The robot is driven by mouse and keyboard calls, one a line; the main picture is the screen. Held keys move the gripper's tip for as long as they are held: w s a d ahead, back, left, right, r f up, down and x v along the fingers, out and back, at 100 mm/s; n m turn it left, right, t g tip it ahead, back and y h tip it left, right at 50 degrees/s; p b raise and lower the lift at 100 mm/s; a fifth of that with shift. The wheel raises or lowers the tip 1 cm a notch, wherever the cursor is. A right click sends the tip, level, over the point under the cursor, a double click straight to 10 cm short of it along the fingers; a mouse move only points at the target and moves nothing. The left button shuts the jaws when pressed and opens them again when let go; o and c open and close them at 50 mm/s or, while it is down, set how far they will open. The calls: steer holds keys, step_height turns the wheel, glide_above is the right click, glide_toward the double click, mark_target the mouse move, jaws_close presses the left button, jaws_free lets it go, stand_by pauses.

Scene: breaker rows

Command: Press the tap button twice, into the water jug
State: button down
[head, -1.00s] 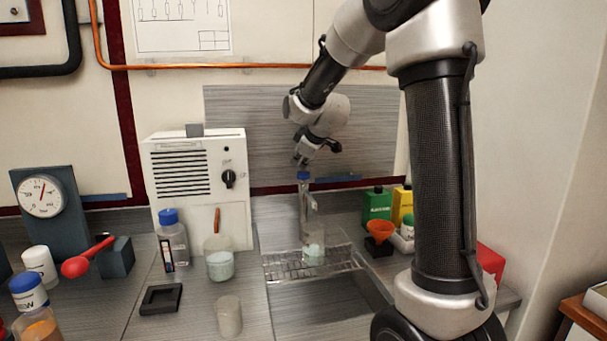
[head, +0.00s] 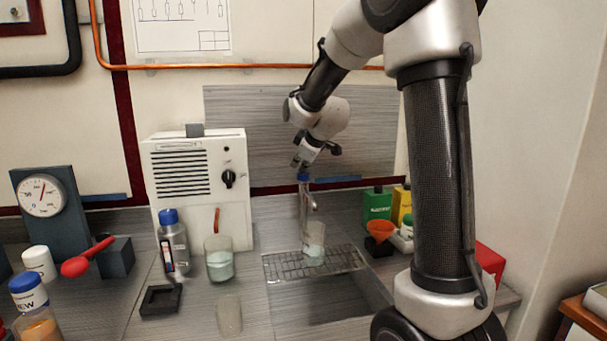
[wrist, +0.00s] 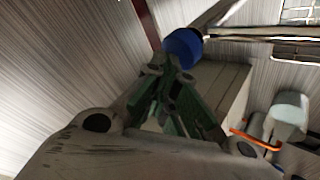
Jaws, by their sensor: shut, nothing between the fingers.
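The tap (head: 304,208) is a slim metal post with a blue button (head: 303,177) on top, standing behind a wire drip grate. The water jug (head: 315,236), a clear vessel with pale liquid low in it, stands upright on the grate below the spout. My gripper (head: 298,165) is shut and empty, pointing down just above the blue button. In the wrist view the green fingers (wrist: 173,72) come together close beside the blue button (wrist: 183,47). I cannot tell whether the tips touch it.
The drip grate (head: 285,268) spans the sink. Left of it stand a beaker (head: 219,265), a blue-capped bottle (head: 172,250) and a white box with a dial (head: 197,185). An orange funnel (head: 380,229) and green (head: 376,207) and yellow containers stand to the right.

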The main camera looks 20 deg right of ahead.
mark_target(300, 174)
steer(key=shift+f, duration=0.55)
steer(key=shift+r, duration=0.1)
stand_by(0.5)
steer(key=shift+r, duration=1.3)
steer(key=shift+r, duration=2.5)
